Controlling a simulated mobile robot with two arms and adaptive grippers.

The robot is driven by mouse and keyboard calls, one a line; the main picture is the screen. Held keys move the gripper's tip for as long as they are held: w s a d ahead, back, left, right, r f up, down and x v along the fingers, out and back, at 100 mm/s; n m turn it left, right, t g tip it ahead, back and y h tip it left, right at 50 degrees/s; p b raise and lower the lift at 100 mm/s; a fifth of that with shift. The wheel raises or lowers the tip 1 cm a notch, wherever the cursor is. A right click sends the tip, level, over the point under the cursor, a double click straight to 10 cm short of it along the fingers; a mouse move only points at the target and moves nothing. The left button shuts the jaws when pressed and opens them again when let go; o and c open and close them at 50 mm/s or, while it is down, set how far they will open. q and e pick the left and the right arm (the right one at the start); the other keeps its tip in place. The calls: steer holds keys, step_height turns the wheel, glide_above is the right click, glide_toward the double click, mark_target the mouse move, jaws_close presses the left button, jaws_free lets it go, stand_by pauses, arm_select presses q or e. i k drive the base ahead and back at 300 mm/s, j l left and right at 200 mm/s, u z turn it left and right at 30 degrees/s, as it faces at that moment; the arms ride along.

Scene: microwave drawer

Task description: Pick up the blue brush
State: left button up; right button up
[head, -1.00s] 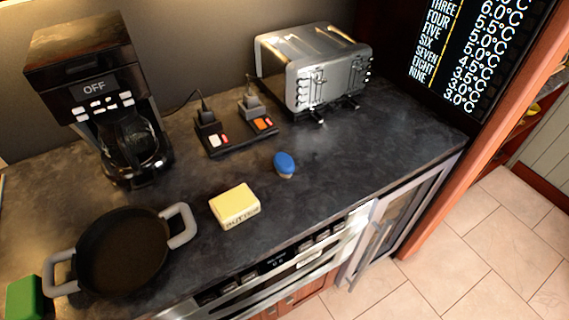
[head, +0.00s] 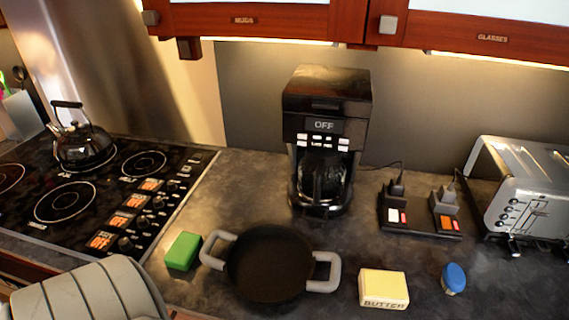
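The blue brush (head: 453,278) is a small rounded blue piece with a pale underside. It sits on the dark counter at the lower right of the head view, to the right of the butter block (head: 384,288). Nothing touches the brush. Neither of my grippers shows in the head view.
A black pan (head: 268,264) with grey handles and a green block (head: 183,250) are left of the butter. Behind stand a coffee maker (head: 325,135), a switch box (head: 420,218) and a toaster (head: 525,190). A stove with a kettle (head: 82,145) is at left. Cabinets hang above.

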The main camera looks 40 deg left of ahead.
mark_target(453, 277)
steer(key=k+j+z, duration=0.1)
steer(key=z, duration=0.3)
steer(key=k+z, duration=0.25)
steer(key=z, duration=0.2)
steer(key=k+z, duration=0.2)
steer(key=z, duration=0.2)
